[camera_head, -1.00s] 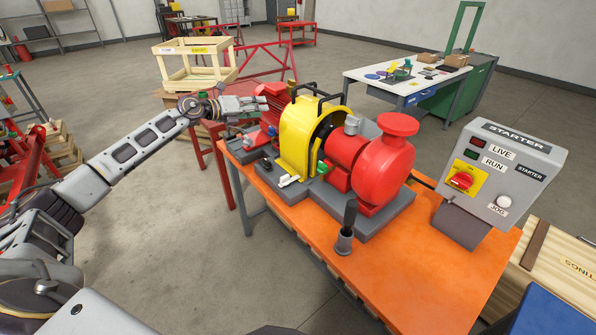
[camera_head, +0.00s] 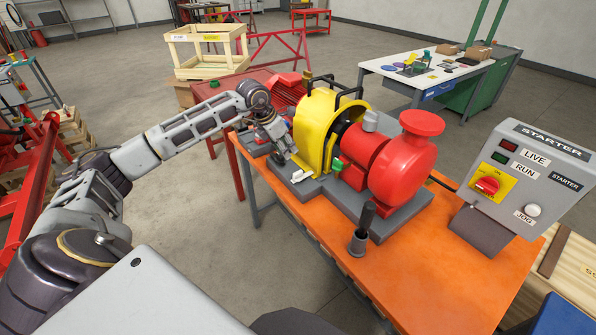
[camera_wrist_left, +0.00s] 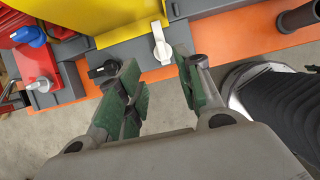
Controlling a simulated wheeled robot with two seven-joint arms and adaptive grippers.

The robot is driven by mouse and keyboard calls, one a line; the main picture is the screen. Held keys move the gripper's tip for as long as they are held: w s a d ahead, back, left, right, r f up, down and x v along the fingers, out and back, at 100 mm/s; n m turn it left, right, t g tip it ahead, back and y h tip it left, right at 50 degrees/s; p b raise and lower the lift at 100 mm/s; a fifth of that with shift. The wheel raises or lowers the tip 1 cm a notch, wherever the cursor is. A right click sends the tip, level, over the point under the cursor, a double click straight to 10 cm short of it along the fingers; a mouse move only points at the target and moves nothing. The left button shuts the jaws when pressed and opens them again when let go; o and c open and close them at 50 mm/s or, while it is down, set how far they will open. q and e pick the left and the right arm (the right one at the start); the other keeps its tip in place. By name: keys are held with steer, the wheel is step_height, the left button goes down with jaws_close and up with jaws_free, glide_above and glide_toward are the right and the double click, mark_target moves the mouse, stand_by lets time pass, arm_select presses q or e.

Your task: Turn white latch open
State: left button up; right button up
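The white latch (camera_head: 299,176) sits at the near foot of the yellow guard (camera_head: 316,125) on the grey skid base. In the left wrist view the white latch (camera_wrist_left: 160,44) stands beyond my fingertips, roughly in line with the gap between them and apart from them. My left gripper (camera_head: 280,145) is above the skid's near edge, just left of the latch in the head view. In the left wrist view my left gripper (camera_wrist_left: 160,85) shows its green-padded fingers spread, with nothing between them. My right gripper is not seen.
A black knob (camera_wrist_left: 103,70), a red-based lever (camera_wrist_left: 42,84) and a blue knob (camera_wrist_left: 30,36) lie left of the latch in the wrist view. The red pump (camera_head: 404,165), a dark upright handle (camera_head: 363,228) and the starter box (camera_head: 517,185) stand right on the orange table (camera_head: 420,260).

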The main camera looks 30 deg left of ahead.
arm_select(q)
steer(key=shift+s+a+f, duration=0.15)
steer(key=shift+s+f, duration=0.05)
steer(key=shift+s, duration=0.05)
stand_by(0.3)
steer(key=p, duration=0.2)
glide_toward(298, 172)
steer(key=x, duration=0.6)
steer(key=shift+f, duration=0.15)
steer(key=shift+x, duration=1.35)
jaws_close()
